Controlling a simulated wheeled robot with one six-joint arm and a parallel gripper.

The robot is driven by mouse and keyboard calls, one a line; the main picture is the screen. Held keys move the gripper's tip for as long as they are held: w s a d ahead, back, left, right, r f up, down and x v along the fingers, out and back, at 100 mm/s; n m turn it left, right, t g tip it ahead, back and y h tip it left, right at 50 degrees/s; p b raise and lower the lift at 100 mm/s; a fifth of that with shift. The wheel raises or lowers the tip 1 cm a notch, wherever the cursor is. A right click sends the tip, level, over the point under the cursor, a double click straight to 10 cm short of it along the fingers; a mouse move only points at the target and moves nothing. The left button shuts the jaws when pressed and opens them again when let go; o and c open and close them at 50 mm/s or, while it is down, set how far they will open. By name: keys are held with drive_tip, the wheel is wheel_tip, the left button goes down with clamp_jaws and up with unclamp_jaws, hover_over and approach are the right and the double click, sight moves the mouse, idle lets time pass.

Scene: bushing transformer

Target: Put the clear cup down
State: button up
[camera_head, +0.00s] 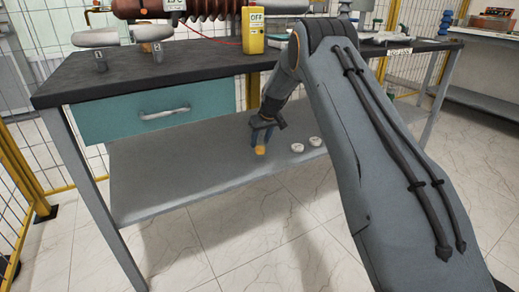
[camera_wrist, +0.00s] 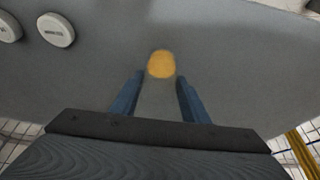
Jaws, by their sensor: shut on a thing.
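My gripper (camera_head: 262,127) reaches down over the grey lower shelf (camera_head: 190,178) of the workbench. It is shut on the clear cup (camera_head: 260,150), which shows mostly as an amber patch below the fingers. In the wrist view, the cup (camera_wrist: 161,66) lies between the two blue fingers (camera_wrist: 160,95), with its amber part beyond the fingertips and a faint see-through body nearer. The cup is close over the shelf; I cannot tell whether its base touches.
Two small white round pieces (camera_head: 297,147) (camera_head: 315,141) lie on the shelf just right of the gripper. The bench top (camera_head: 190,65) and teal drawer (camera_head: 155,110) are above. The left part of the shelf is clear. A yellow tester (camera_head: 253,32) stands on the bench top.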

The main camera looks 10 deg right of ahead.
sight(259, 146)
drive_tip(key=shift+w+a, duration=0.15)
drive_tip(key=shift+w, duration=0.3)
drive_tip(key=shift+f+b, duration=0.6)
drive_tip(key=shift+f, duration=1.1)
drive_tip(key=shift+f, duration=0.15)
drive_tip(key=o, duration=1.1)
drive_tip(key=shift+s, duration=0.1)
drive_tip(key=shift+c, duration=0.2)
